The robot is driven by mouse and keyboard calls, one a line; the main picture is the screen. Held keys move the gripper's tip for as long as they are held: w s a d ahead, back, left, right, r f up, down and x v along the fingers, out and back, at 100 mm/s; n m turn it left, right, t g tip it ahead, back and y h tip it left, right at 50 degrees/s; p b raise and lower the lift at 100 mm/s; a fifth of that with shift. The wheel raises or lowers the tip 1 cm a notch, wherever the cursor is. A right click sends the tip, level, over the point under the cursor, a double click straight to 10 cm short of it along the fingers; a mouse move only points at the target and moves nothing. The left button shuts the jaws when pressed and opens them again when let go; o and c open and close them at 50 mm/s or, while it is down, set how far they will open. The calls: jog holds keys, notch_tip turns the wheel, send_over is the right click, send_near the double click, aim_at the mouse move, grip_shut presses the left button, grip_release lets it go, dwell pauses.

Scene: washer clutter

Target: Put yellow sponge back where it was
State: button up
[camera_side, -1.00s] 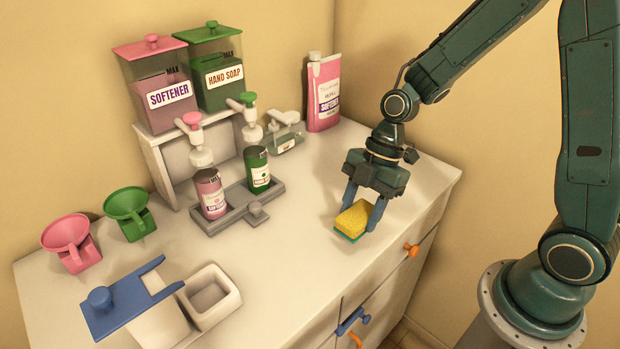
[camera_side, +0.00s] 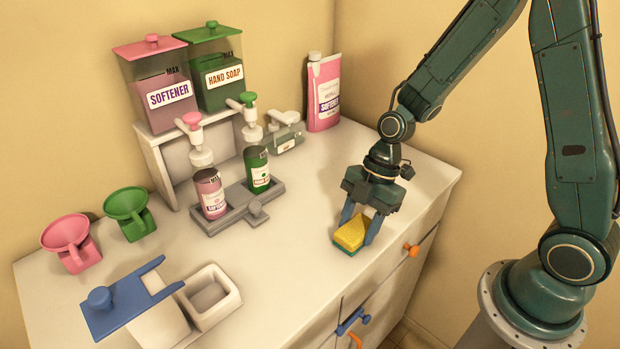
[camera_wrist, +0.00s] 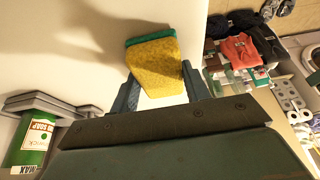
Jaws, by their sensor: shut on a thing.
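The yellow sponge (camera_side: 352,234) has a green scouring layer on its underside. My gripper (camera_side: 359,229) is shut on it, with one finger on each side, over the right part of the white counter. In the side view the sponge is at or just above the counter top; I cannot tell if it touches. In the wrist view the sponge (camera_wrist: 154,62) sits between the two fingers (camera_wrist: 160,92), its green edge at the far end.
A grey tray (camera_side: 228,216) with softener and hand soap pump bottles stands left of my gripper. A pink softener pouch (camera_side: 323,95) stands at the back. A white open box (camera_side: 232,300) and blue lid (camera_side: 115,300) are at front left. The counter between is clear.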

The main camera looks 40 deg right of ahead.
jog(key=shift+f, duration=0.2)
jog(key=o, duration=0.9)
jog(key=shift+o, duration=0.2)
jog(key=shift+r, duration=0.1)
jog(key=v, duration=1.2)
jog(key=shift+r, duration=0.2)
